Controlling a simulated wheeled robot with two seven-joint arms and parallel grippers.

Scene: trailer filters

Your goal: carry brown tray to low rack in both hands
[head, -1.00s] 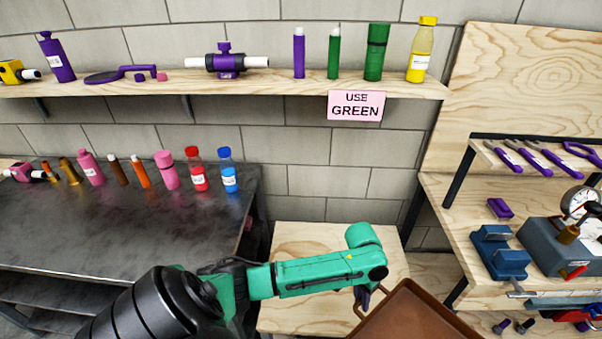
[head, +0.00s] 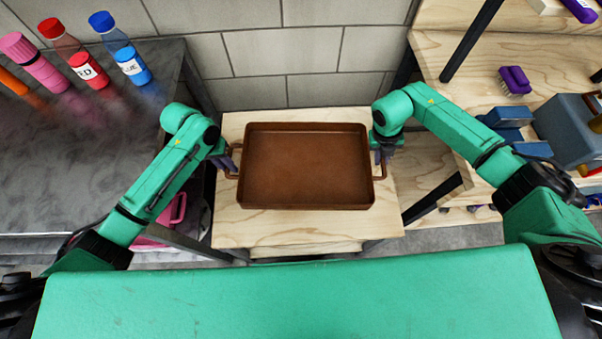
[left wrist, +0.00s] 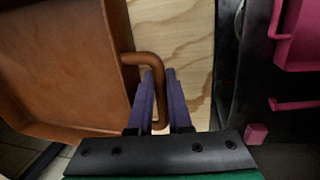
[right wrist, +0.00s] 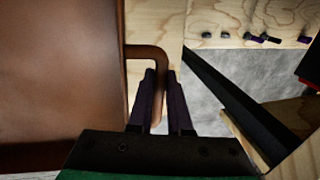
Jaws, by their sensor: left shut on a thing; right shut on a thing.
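The brown tray (head: 305,170) is a rectangular pan with raised walls and a loop handle at each short end. In the head view it is over the light wooden low rack (head: 290,231), roughly level and empty. I cannot tell whether it touches the wood. My left gripper (head: 231,172) is shut on its left handle, which also shows in the left wrist view (left wrist: 143,58). My right gripper (head: 380,170) is shut on its right handle, also seen in the right wrist view (right wrist: 150,52).
A dark metal bench (head: 90,150) with several bottles stands at the left. A wooden workbench (head: 455,60) with a blue-grey machine (head: 565,130) stands at the right, its dark leg (head: 435,198) close to the rack. A block wall (head: 300,60) is behind. A pink item (head: 165,225) sits low left.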

